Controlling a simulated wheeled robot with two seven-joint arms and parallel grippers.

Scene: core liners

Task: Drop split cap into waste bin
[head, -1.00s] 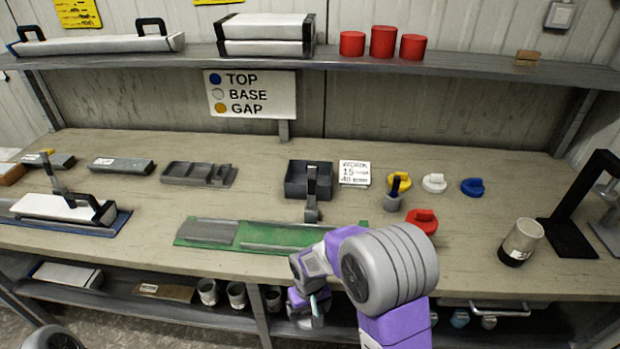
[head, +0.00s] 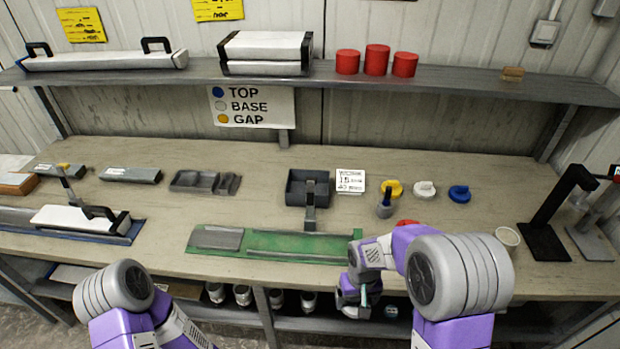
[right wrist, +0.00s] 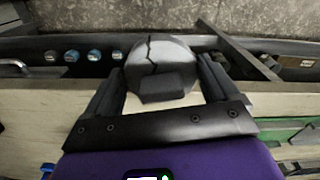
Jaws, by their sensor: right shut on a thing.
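The split cap (right wrist: 160,68) is a pale grey cap with a dark crack, seen close up in the right wrist view. My right gripper (right wrist: 160,88) is shut on it, one dark finger on each side. In the head view my right gripper (head: 358,298) is low at the front edge of the bench, and the cap cannot be made out there. My left arm shows at the lower left, but its gripper is out of view. I cannot pick out a waste bin with certainty in either view.
The bench (head: 420,250) holds a dark square box (head: 297,190), a green mat (head: 290,246), yellow, white and blue caps, a cup (head: 508,238) and a black stand (head: 545,225). A lower shelf with several cups runs below.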

